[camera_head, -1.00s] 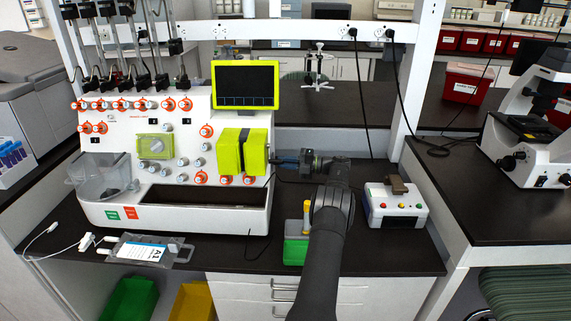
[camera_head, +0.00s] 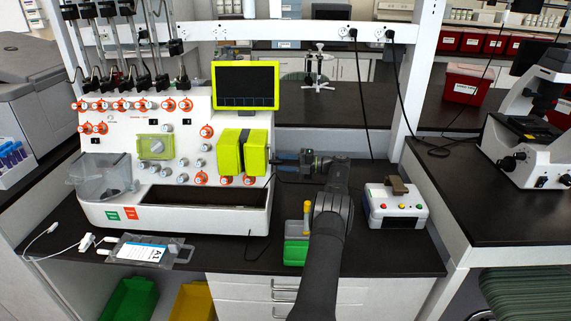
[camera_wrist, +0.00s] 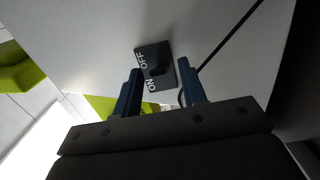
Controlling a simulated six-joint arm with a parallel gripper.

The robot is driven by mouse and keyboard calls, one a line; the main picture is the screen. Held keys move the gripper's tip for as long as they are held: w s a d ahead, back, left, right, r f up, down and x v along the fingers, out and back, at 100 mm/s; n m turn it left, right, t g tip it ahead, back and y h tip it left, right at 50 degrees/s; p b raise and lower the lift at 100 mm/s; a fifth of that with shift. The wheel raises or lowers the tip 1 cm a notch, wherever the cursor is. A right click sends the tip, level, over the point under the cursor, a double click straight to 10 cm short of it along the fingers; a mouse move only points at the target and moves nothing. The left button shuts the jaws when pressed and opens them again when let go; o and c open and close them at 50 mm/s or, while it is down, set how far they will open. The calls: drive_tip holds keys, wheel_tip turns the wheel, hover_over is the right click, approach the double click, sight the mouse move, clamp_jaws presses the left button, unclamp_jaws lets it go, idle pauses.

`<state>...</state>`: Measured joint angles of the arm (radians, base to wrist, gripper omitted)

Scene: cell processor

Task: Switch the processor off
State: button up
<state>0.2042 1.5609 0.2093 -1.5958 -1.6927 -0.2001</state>
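The processor (camera_head: 105,150) is a white machine with orange and grey knobs, lime-green parts and a dark screen on top. Its black switch (camera_wrist: 154,66), marked ON and OFF, shows in the wrist view on a pale side panel. The switch is hidden from the head view. My gripper (camera_head: 278,162) is at the right side of the processor, beside the lime-green box (camera_head: 242,152). In the wrist view its two blue fingers (camera_wrist: 161,90) are apart, one toward each side of the switch, with nothing held between them. I cannot tell whether they touch the switch.
A black cable (camera_wrist: 225,42) runs near the switch. A white box with coloured buttons (camera_head: 396,208) stands to the right of my arm, and a green-based device (camera_head: 296,250) stands close to its left. A labelled bag (camera_head: 142,253) lies at the front left.

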drive_tip(key=shift+r, duration=0.15)
wheel_tip(320, 180, up, 4)
drive_tip(key=shift+w+f, duration=0.1)
drive_tip(key=o, duration=0.9)
drive_tip(key=d, duration=0.1)
drive_tip(key=s+d+r, duration=0.1)
drive_tip(key=d+r, duration=0.1)
drive_tip(key=shift+s+r, duration=0.2)
drive_tip(key=shift+s, duration=0.05)
drive_tip(key=s+d+r, duration=0.1)
drive_tip(key=d, duration=0.1)
drive_tip(key=s+d+r, duration=0.1)
drive_tip(key=d, duration=0.1)
drive_tip(key=s+d+r, duration=0.1)
drive_tip(key=d+r, duration=0.1)
drive_tip(key=shift+s+d+r, duration=0.1)
drive_tip(key=shift+s+d, duration=0.15)
drive_tip(key=shift+s, duration=0.1)
drive_tip(key=c, duration=0.9)
drive_tip(key=shift+s+d+r, duration=0.2)
drive_tip(key=shift+s+d, duration=0.05)
drive_tip(key=shift+d, duration=0.2)
